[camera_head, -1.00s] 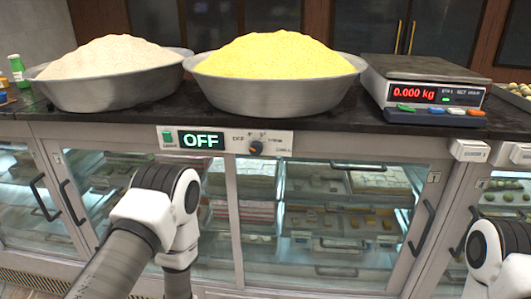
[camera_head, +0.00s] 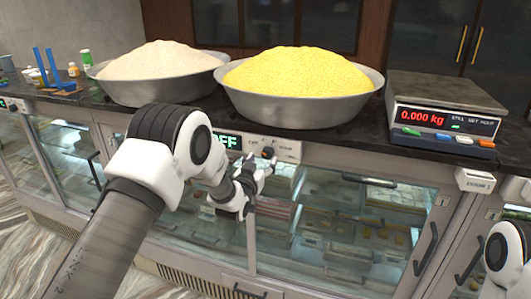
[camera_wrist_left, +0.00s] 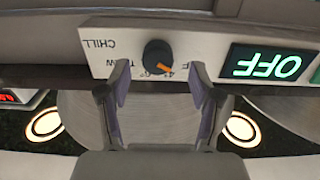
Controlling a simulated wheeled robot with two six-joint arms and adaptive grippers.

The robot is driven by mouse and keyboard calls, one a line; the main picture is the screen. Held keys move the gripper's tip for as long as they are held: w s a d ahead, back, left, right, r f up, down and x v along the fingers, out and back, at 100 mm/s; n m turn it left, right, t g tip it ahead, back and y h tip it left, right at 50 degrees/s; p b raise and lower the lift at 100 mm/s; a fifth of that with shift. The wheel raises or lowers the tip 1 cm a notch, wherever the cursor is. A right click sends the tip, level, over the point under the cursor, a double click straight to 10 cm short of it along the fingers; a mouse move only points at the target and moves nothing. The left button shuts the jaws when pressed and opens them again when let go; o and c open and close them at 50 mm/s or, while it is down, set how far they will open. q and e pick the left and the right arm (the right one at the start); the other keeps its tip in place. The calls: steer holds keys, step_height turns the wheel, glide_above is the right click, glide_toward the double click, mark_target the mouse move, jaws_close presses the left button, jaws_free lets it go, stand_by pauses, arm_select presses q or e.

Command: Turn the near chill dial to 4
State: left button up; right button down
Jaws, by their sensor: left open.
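The chill dial (camera_wrist_left: 157,55) is a round dark knob with an orange pointer on a white panel (camera_wrist_left: 110,45). The wrist view shows it upside down, the pointer slanting to the lower right near small printed marks; which mark it meets is unclear. The display (camera_wrist_left: 268,64) beside it reads OFF in green. My left gripper (camera_wrist_left: 160,85) is open and empty in front of the dial, one finger toward each side of it, with no visible contact. In the head view my left gripper (camera_head: 262,172) is just below the dial (camera_head: 268,153). My right gripper is out of view.
Above the panel, the dark counter holds a bowl of yellow grains (camera_head: 298,103), a bowl of pale powder (camera_head: 157,85) and a scale (camera_head: 443,115) reading 0.000 kg. Glass-fronted cases with door handles (camera_head: 425,248) lie below. A second white control box (camera_head: 474,181) is at right.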

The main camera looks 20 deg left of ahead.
mark_target(266, 156)
arm_select(q)
steer(key=w, duration=0.3)
steer(key=shift+d+r+p, duration=0.15)
steer(key=shift+d+p, duration=0.2)
steer(key=shift+d, duration=0.05)
steer(key=shift+w+a, duration=0.1)
steer(key=shift+w, duration=0.15)
steer(key=shift+a, duration=0.25)
steer(key=c, duration=1.1)
steer(key=shift+c, duration=0.2)
